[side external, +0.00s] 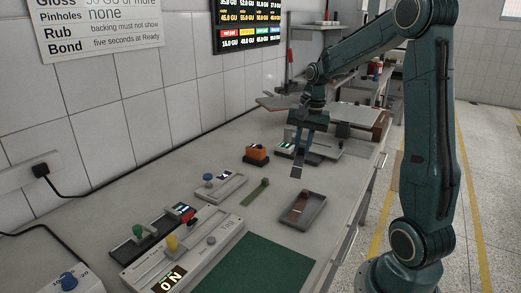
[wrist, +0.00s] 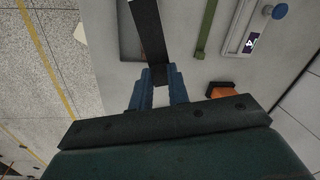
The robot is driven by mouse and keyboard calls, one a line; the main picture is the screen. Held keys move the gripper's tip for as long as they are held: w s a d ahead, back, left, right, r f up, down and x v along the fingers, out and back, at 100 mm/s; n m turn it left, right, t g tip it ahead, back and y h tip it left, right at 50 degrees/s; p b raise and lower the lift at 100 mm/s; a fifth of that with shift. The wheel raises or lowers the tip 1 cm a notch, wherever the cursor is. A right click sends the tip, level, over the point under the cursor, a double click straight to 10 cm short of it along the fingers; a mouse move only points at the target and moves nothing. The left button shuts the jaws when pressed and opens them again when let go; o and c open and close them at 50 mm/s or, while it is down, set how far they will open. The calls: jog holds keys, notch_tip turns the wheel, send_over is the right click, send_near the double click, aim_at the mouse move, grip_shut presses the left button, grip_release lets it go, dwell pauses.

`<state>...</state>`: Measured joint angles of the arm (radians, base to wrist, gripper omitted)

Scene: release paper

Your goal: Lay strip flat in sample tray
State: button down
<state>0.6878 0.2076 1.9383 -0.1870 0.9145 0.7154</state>
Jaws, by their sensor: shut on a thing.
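My gripper (side external: 298,148) is shut on one end of a dark strip (wrist: 148,30). In the side view the strip (side external: 297,168) hangs below the fingers, above the bench. In the wrist view the blue fingers (wrist: 159,80) pinch its near end, and the strip reaches past the top edge. The sample tray (side external: 317,213) is a shallow grey tray on the bench, in front of and below my gripper, with a reddish-brown piece (side external: 299,206) lying in it. In the wrist view the strip covers part of the tray (wrist: 127,42). The strip appears apart from the tray.
A green bar (side external: 257,190) lies left of the tray. An orange block (side external: 256,154) and a blue-knobbed device (side external: 220,187) stand further left. A green mat (side external: 262,267) and a gauge with a lit display (side external: 170,278) are at the front. Bare bench surrounds the tray.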

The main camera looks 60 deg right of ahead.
jog(key=w+a+f+n, duration=0.3)
jog(key=w+a+n, duration=0.1)
jog(key=a, duration=0.3)
jog(key=w+a+f+n+g, duration=0.1)
jog(key=w+a+f+n, duration=0.3)
jog(key=a, duration=0.4)
jog(key=w+a+f+n+y, duration=0.1)
jog(key=w+a+f+n, duration=0.3)
jog(key=a+n, duration=0.2)
jog(key=shift+a+f+g, duration=0.25)
jog(key=shift+a+g, duration=0.05)
jog(key=shift+a, duration=0.5)
jog(key=s+d+r+m, duration=0.2)
jog(key=d+r+m, duration=0.15)
jog(key=d, duration=0.35)
jog(key=s+d+r+m, duration=0.3)
jog(key=d+m, duration=0.1)
jog(key=d, duration=0.4)
notch_tip(320, 180, up, 8)
jog(key=m+h, duration=0.2)
jog(key=m, duration=0.8)
send_over(314, 201)
notch_tip(314, 201, down, 20)
jog(key=shift+f, duration=0.15)
jog(key=c, duration=1.6)
grip_release()
jog(key=shift+a+r, duration=0.1)
jog(key=shift+r, duration=5.9)
